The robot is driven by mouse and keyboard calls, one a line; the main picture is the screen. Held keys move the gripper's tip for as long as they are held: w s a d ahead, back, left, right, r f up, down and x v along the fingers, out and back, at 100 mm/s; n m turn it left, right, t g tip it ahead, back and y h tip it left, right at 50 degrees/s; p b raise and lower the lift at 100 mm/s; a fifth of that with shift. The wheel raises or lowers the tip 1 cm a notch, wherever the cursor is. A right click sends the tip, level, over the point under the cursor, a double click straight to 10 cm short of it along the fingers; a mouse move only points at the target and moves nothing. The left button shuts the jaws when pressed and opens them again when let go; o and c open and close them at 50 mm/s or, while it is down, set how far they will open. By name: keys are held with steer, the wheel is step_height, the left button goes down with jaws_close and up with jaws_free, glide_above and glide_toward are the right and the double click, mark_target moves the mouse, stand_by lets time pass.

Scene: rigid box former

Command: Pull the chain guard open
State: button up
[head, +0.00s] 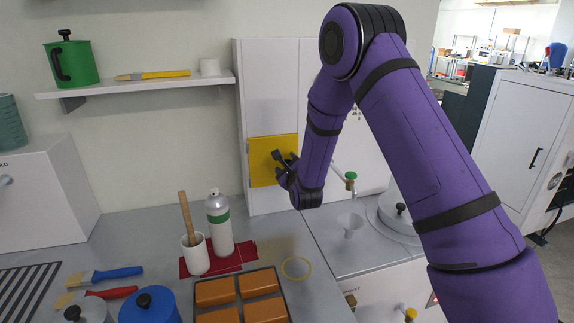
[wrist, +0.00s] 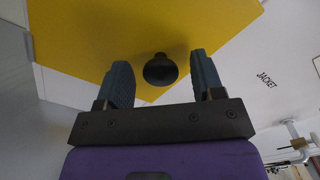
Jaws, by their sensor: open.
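The chain guard appears to be the yellow panel (head: 262,172) on the front of the white machine casing; it looks closed. It fills much of the upper wrist view (wrist: 200,35). A round black knob (wrist: 160,70) sticks out from the panel near its lower edge. My gripper (head: 282,158) is in front of the yellow panel in the head view. In the wrist view its two blue-grey fingers (wrist: 162,78) are open, one on each side of the knob, with gaps visible on both sides. The knob is mostly hidden behind my gripper in the head view.
A spray can (head: 219,222), a white cup (head: 195,254) with a wooden handle and a tray (head: 281,290) of orange blocks stand on the counter below. A funnel (head: 350,222) and green-topped valve (head: 350,178) are right of my gripper. A wall shelf (head: 135,86) is at left.

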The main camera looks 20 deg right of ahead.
steer(key=shift+w, duration=0.45)
jaws_close()
